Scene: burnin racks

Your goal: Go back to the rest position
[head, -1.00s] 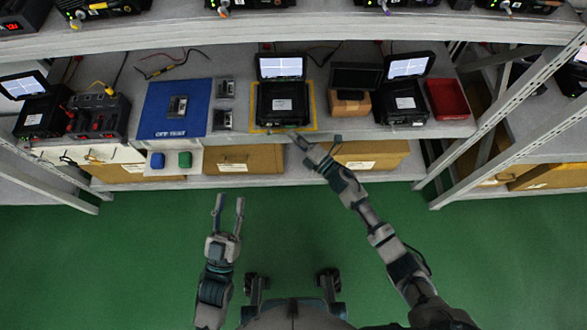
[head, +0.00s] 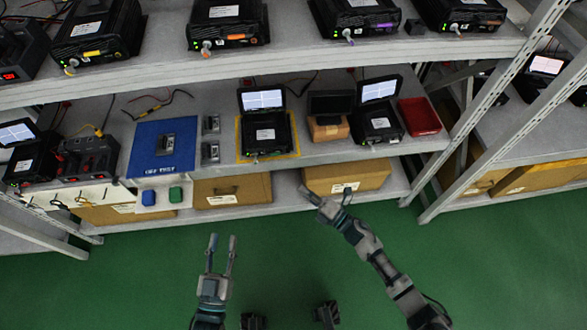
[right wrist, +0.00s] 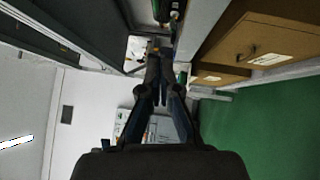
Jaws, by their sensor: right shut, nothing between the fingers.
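My left gripper (head: 221,254) is open and empty above the green floor, in front of the rack. My right gripper (head: 309,194) is in front of the lower shelf, near a cardboard box (head: 345,178). In the right wrist view my right gripper (right wrist: 158,52) has its fingers together with nothing held between them. Neither gripper touches a device in the head view.
The middle shelf (head: 222,170) holds a black device with an open screen on a yellow-edged mat (head: 238,140), a blue mat (head: 148,160) and a red tray (head: 418,117). Black units stand on the upper shelf (head: 160,75). The green floor (head: 500,260) is open.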

